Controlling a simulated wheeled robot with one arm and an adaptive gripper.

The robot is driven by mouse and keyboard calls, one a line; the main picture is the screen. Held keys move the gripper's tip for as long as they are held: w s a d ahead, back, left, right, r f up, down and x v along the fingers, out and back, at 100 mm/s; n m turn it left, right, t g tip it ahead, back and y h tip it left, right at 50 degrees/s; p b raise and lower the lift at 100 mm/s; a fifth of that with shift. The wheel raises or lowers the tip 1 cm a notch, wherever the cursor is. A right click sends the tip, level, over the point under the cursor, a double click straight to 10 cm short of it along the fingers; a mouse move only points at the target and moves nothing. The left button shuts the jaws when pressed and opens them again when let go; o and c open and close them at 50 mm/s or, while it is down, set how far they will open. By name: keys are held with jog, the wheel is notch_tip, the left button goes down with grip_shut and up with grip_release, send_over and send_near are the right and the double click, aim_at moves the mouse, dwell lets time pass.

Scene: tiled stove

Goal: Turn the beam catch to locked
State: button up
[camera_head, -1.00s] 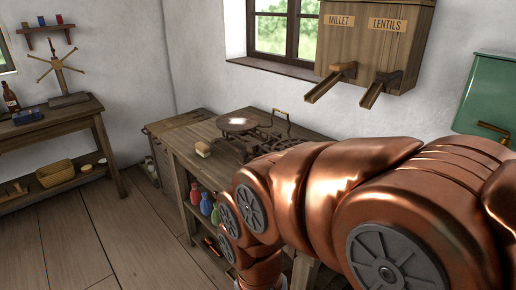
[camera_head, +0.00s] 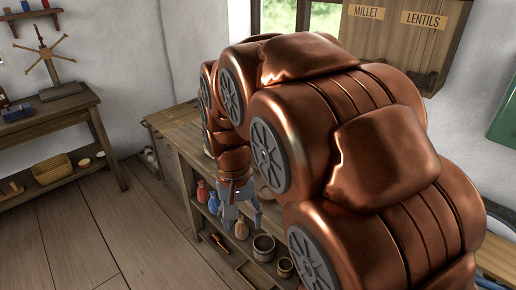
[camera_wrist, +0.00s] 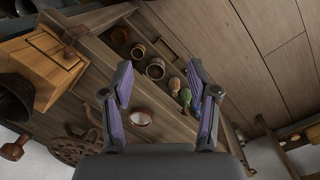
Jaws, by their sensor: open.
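I cannot make out the beam catch in either current view. In the head view my copper arm covers the part of the workbench (camera_head: 178,128) where the scale stood in the earlier picture. My gripper (camera_head: 242,213) hangs in front of the bench's open shelf side, pointing down. In the wrist view my gripper (camera_wrist: 160,88) is open and empty, its two fingers wide apart. Whether the wheel belongs to the scale I cannot tell.
The shelf holds coloured bottles (camera_head: 202,191) and round pots (camera_head: 263,247); pots (camera_wrist: 155,69) also show between my fingers. A wooden box (camera_wrist: 42,62) stands at left in the wrist view. A wall dispenser (camera_head: 405,35) hangs behind my arm. The plank floor (camera_head: 110,235) is clear.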

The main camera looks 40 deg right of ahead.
jog(key=w+d+m+p, duration=0.3)
jog(key=w+d+m, duration=0.1)
jog(key=w+d, duration=0.4)
jog(key=w+d+m+p, duration=0.4)
jog(key=w+d+m, duration=0.1)
jog(key=w+d, duration=0.3)
jog(key=w+d+m+t+p, duration=0.1)
jog(key=w+d+m+p, duration=0.2)
jog(key=w+d, duration=0.4)
jog(key=shift+w+d+f+m, duration=0.2)
jog(key=shift+w+m, duration=0.2)
jog(key=shift+w, duration=0.5)
jog(key=shift+w+d+f+m, duration=0.15)
jog(key=shift+w+m, duration=0.25)
jog(key=shift+w, duration=0.5)
jog(key=shift+w+d+f+p, duration=0.1)
jog(key=shift+w+d+p, duration=0.2)
jog(key=shift+d, duration=0.1)
jog(key=shift+f, duration=0.15)
jog(key=shift+f+p, duration=1.4)
jog(key=shift+f, duration=2.4)
grip_shut()
